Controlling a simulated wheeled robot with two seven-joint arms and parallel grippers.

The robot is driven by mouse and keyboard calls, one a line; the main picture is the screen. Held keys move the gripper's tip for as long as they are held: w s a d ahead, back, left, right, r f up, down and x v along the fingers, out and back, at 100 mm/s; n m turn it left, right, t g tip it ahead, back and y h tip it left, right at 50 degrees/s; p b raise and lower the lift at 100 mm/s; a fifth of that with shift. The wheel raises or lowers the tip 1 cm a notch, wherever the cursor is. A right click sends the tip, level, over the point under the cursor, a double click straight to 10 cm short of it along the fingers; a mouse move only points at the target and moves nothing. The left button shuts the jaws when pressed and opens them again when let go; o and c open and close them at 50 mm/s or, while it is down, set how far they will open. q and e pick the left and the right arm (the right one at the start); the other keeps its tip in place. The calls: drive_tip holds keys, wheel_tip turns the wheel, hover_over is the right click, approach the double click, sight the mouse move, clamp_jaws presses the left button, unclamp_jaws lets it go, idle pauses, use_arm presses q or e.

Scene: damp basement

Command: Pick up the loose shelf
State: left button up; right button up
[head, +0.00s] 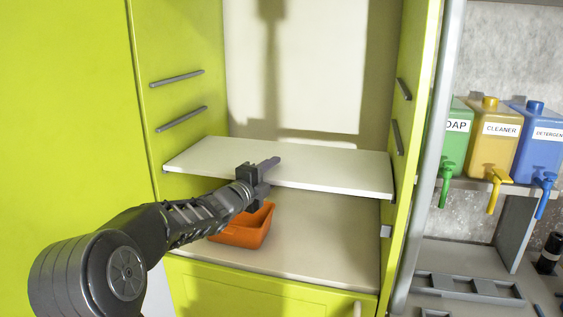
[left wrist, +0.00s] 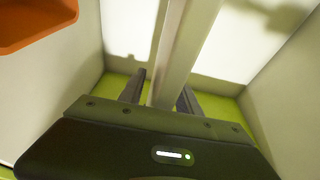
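The loose shelf (head: 330,168) is a pale board lying level across the inside of the lime-green cabinet (head: 185,55). My left gripper (head: 268,171) is at its front edge, a little left of the middle. One finger shows above the board in the head view; the other is hidden below it. In the left wrist view the shelf's edge (left wrist: 172,75) runs between the two fingers of my left gripper (left wrist: 163,80), one on each side. A gap shows beside the lower finger, so the gripper looks open around the edge. My right gripper is not in view.
An orange bin (head: 247,233) stands on the cabinet floor under the shelf, close to my left forearm. It also shows in the left wrist view (left wrist: 32,22). Grey rails (head: 182,118) line the side walls above. Green, yellow (head: 493,140) and blue dispensers stand at right outside.

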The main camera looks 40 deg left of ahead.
use_arm(q)
drive_tip(key=shift+c, duration=0.2)
clamp_jaws()
idle(1.0)
